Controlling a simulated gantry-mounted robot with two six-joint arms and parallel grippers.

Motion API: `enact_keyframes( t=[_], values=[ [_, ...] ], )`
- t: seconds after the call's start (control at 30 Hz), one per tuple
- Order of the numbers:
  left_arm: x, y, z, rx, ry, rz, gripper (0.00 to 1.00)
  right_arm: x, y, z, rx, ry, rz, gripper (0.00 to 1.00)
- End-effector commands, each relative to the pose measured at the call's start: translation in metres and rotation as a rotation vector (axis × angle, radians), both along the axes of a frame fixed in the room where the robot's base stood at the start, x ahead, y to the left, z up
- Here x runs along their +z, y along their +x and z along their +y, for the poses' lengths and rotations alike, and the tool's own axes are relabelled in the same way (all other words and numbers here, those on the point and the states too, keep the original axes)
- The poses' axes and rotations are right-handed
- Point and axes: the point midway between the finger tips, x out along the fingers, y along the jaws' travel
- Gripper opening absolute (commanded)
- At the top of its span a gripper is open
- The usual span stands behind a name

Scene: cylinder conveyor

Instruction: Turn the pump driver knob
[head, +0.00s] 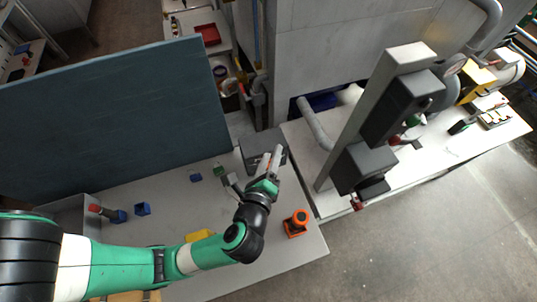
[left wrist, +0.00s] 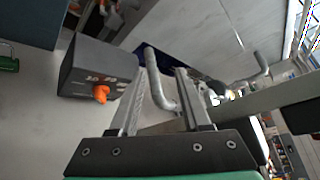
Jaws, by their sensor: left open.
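The pump driver is a dark grey box (head: 258,143) on the bench, just beyond my left gripper in the head view. In the left wrist view the box (left wrist: 88,65) lies left of the fingers, with an orange knob (left wrist: 101,93) on its front face. My left gripper (head: 265,167) is above the bench beside the box and partly covers it. Its two fingers (left wrist: 161,80) are apart with nothing between them. The knob is outside the left finger and does not touch it. In the head view the knob cannot be made out. My right gripper is not in view.
A blue-grey panel (head: 110,125) stands behind the bench (head: 180,178) at left. An orange-black device (head: 296,222) sits near the bench's right edge. A grey post (head: 372,105) with dark boxes rises at right. Small blue blocks (head: 142,209) lie at left.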

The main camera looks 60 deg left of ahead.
Motion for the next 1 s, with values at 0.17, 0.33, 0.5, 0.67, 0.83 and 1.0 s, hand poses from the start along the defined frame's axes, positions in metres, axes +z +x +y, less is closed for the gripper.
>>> enact_keyframes(
  t=[0.17,0.33,0.5,0.67,0.83,1.0],
  values=[
    [-0.118,-0.041,-0.015,-0.011,-0.122,0.202,0.47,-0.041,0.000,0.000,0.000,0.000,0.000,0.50],
    [-0.130,-0.051,-0.017,-0.010,-0.144,0.241,0.47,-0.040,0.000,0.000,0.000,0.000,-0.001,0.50],
    [-0.135,-0.044,-0.011,-0.007,-0.143,0.240,0.47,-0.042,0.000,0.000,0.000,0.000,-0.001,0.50],
    [-0.153,-0.025,0.006,-0.003,-0.144,0.239,0.47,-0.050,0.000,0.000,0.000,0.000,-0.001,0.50],
    [-0.174,0.000,0.028,-0.004,-0.143,0.238,0.47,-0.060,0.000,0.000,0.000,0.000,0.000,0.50],
    [-0.188,0.018,0.043,-0.008,-0.142,0.237,0.47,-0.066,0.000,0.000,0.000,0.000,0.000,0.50]
  ],
)
